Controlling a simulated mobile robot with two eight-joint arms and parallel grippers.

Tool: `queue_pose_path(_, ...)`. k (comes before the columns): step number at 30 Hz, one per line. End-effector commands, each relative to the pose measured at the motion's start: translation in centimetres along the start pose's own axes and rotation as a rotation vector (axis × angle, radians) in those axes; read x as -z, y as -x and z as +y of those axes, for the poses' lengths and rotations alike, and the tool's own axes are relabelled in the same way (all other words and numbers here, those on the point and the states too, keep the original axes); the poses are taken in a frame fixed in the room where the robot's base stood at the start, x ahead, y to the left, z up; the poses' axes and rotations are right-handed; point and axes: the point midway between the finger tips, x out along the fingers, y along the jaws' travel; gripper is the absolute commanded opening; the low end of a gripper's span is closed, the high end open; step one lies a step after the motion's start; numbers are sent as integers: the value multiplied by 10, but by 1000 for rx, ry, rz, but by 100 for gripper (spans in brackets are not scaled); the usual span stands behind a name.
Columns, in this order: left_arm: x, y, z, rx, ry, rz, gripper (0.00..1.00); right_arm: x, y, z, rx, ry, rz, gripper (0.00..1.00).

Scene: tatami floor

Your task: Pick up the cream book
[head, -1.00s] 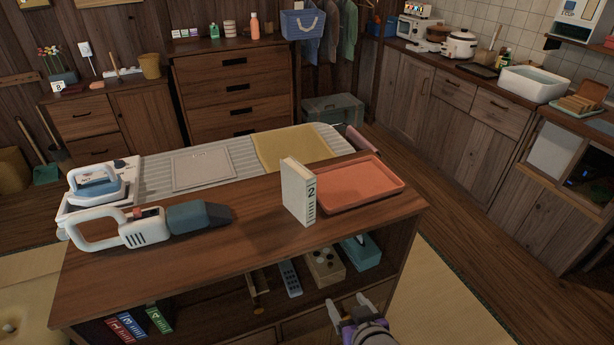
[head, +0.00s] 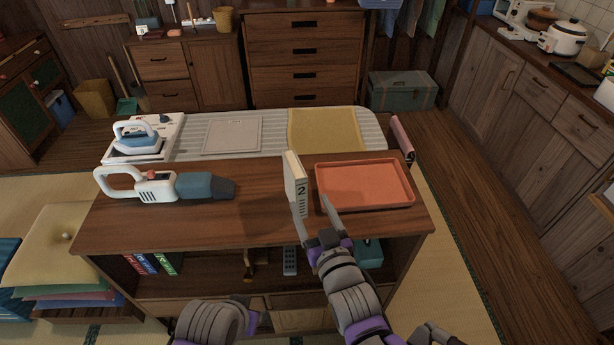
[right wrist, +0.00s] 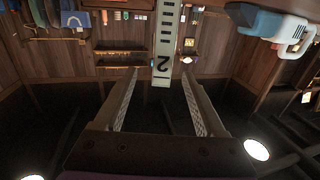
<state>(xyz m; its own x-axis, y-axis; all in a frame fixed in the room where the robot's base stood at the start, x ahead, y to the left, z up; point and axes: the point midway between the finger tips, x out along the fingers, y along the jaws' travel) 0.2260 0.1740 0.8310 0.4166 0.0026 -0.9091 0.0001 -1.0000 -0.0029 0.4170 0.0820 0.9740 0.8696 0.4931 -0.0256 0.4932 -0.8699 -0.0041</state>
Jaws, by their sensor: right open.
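The cream book (head: 293,172) stands upright on the wooden shelf unit's top, its spine with a "2" facing me, just left of the orange tray. My right gripper (head: 315,208) is open, with its fingers pointing at the book's lower front from the near side. In the right wrist view the book (right wrist: 165,42) shows upside down, ahead of and between the spread fingers (right wrist: 160,76). I see no contact between fingers and book. Only part of my left arm shows at the bottom of the head view; its gripper cannot be made out.
The orange tray (head: 365,195) lies close to the book's right. A white and blue handheld vacuum (head: 165,186) lies on the left of the unit's top (head: 225,225). An ironing board (head: 265,118) with an iron (head: 137,138) is behind. Books and a remote (head: 290,260) sit on the shelf below.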

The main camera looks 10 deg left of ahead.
Motion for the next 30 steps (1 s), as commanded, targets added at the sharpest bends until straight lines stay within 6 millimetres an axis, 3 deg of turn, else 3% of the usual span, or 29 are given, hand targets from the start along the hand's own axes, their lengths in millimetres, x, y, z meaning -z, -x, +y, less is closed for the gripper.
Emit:
queue_pose_path(5, 1, 3, 0, 0, 0, 1, 50, 7, -6, -7, 14, 1, 26, 72)
queue_pose_path(12, 1, 2, 0, 0, 0, 1, 50, 8, -42, -7, 14, 1, 27, 72)
queue_pose_path(20, 1, 2, 0, 0, 0, 1, 50, 9, -65, -7, 13, 1, 26, 72)
queue_pose_path(30, 2, 3, 0, 0, 0, 1, 50, 11, -109, -7, 13, 1, 26, 72)
